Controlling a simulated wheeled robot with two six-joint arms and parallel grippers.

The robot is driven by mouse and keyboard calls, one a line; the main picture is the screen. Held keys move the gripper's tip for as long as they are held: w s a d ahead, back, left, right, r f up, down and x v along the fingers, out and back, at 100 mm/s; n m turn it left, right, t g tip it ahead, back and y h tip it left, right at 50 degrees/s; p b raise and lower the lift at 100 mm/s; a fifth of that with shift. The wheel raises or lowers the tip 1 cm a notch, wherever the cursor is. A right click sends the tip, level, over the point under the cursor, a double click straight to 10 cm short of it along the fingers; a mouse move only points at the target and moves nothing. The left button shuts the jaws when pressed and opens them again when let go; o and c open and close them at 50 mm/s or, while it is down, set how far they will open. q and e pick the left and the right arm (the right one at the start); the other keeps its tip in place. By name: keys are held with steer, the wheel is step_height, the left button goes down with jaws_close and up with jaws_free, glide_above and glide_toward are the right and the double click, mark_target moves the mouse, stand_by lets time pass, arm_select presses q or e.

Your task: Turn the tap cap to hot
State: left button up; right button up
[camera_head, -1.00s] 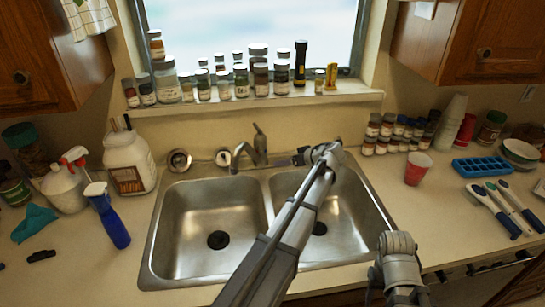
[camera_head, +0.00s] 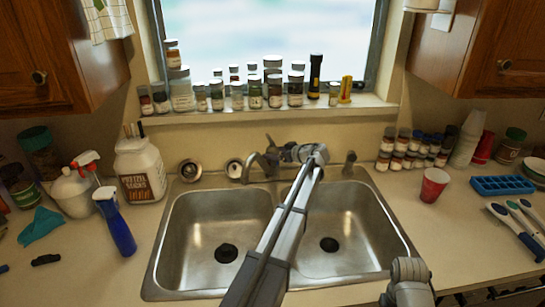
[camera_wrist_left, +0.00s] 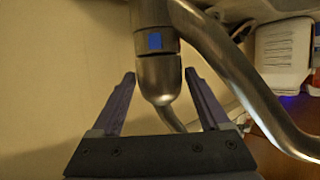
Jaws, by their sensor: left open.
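The metal tap (camera_head: 256,164) stands behind the divider of the double sink (camera_head: 160,240). Its cap (camera_wrist_left: 155,68) carries a blue mark in the left wrist view, and its thin lever (camera_wrist_left: 175,118) reaches down between my fingers; no red mark shows. The curved spout (camera_wrist_left: 232,75) runs to the right of the cap. My left gripper (camera_head: 284,154) is at the tap's right side. In the left wrist view its two fingers (camera_wrist_left: 159,76) are apart, one on each side of the cap and lever, with visible gaps. My right gripper is not visible; only part of my right arm shows at the bottom.
Several jars (camera_head: 254,92) line the windowsill behind the tap. A white jug (camera_head: 139,170) and a blue spray bottle (camera_head: 117,225) stand left of the sink. A red cup (camera_head: 433,185) and a blue ice tray (camera_head: 502,186) are on the right. Both basins are empty.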

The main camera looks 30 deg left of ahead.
arm_select(q)
steer(key=shift+x, duration=0.8)
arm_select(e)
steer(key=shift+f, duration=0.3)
arm_select(q)
steer(key=shift+c, duration=0.3)
steer(key=c, duration=1)
steer(key=shift+s+m+t, duration=0.25)
steer(key=shift+m+t, duration=0.45)
steer(key=shift+t, duration=0.1)
steer(key=shift+w+m+t+h, duration=0.2)
steer(key=shift+m+t+h, duration=0.5)
steer(key=shift+m+t, duration=0.25)
steer(key=o, duration=1.1)
steer(key=shift+c, duration=0.2)
